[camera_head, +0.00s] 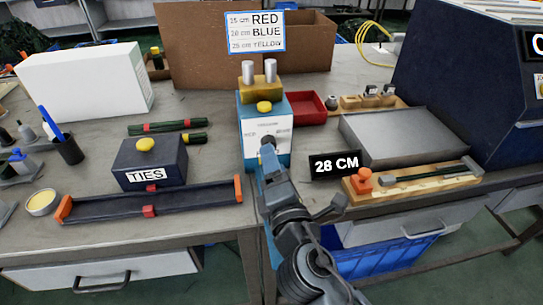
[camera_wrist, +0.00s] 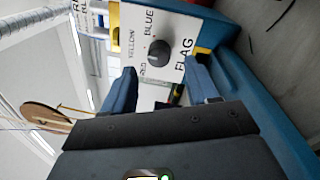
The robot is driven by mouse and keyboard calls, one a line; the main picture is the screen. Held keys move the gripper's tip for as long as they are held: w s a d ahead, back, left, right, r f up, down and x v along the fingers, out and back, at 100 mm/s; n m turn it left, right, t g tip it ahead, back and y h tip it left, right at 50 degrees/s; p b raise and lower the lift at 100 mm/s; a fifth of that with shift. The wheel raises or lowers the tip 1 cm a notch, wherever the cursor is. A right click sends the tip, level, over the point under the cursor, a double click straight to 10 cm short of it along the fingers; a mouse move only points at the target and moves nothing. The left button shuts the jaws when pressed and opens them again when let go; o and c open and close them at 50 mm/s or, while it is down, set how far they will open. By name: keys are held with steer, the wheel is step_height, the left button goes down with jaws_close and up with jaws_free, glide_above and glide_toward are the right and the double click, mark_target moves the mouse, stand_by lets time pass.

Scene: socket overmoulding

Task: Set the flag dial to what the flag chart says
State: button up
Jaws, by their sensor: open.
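The flag dial is a dark round knob (camera_wrist: 159,53) on the white face of a blue box (camera_head: 277,107). In the wrist view, FLAG, YELLOW and BLUE are printed around it, with another small label partly legible. I cannot tell where the knob points. The flag chart (camera_head: 256,32) behind the box lists RED at 15 cm, BLUE at 20 cm and YELLOW on a third line, its number hard to read.
A yellow button (camera_head: 264,106) and two metal posts top the blue box. A dark TIES box (camera_head: 149,163) and a long black tray (camera_head: 150,205) lie left. A wooden measuring board (camera_head: 412,186) and a grey slab (camera_head: 405,135) lie right. A blue crate (camera_head: 385,258) is below.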

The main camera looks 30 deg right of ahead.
steer(key=v, duration=0.4)
steer(key=shift+s+b, duration=0.1)
steer(key=shift+b, duration=0.2)
